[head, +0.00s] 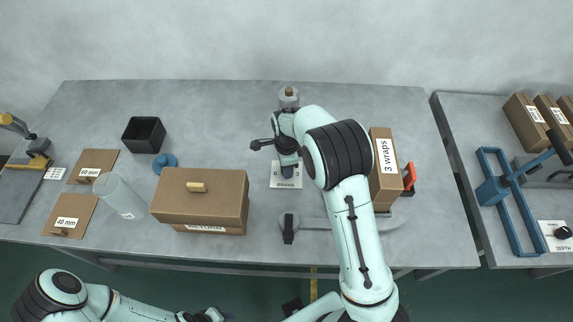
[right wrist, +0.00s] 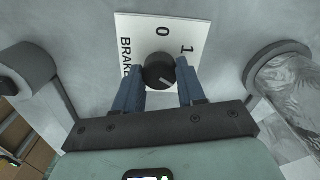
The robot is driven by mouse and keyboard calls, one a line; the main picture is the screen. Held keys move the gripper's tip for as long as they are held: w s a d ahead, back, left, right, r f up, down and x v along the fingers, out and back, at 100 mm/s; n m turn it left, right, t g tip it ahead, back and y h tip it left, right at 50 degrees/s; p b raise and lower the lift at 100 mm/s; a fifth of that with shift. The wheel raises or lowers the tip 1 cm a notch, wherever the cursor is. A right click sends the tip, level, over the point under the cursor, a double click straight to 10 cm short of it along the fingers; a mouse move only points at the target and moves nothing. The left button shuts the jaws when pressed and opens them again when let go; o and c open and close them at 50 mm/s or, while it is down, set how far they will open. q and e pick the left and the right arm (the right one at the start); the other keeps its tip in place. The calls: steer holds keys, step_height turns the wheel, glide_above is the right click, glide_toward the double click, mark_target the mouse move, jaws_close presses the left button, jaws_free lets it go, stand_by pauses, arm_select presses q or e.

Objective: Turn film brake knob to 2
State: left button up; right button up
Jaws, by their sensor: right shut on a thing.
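The film brake knob (right wrist: 159,70) is a round black knob with a white pointer mark, on a white plate (right wrist: 137,28) lettered BRAKE. The digits 0 and 1 show on the plate; a 2 is not visible. The pointer mark sits on the lower right of the knob in the right wrist view. My right gripper (right wrist: 159,88) has its two blue fingers on either side of the knob and is shut on it. In the head view, the right gripper (head: 288,170) is over the brake plate (head: 286,183) and hides the knob. My left gripper (head: 205,315) is at the bottom edge, its jaws unclear.
A brown box (head: 200,200) with a wooden handle stands left of the plate, with a clear cylinder (head: 118,195) beside it. A "3 wraps" box (head: 383,165) stands to the right. A black bin (head: 143,135) and blue ring (head: 164,162) lie farther left. The back of the table is mostly clear.

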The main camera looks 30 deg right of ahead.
stand_by(0.4)
steer(key=o, duration=1.1)
steer(key=shift+c, duration=0.2)
steer(key=shift+r, duration=0.15)
arm_select(q)
steer(key=shift+w+r+p, duration=0.65)
steer(key=shift+w+r, duration=0.05)
steer(key=shift+r, duration=0.15)
arm_select(e)
step_height(320, 180, up, 13)
arm_select(q)
steer(key=shift+s, duration=0.1)
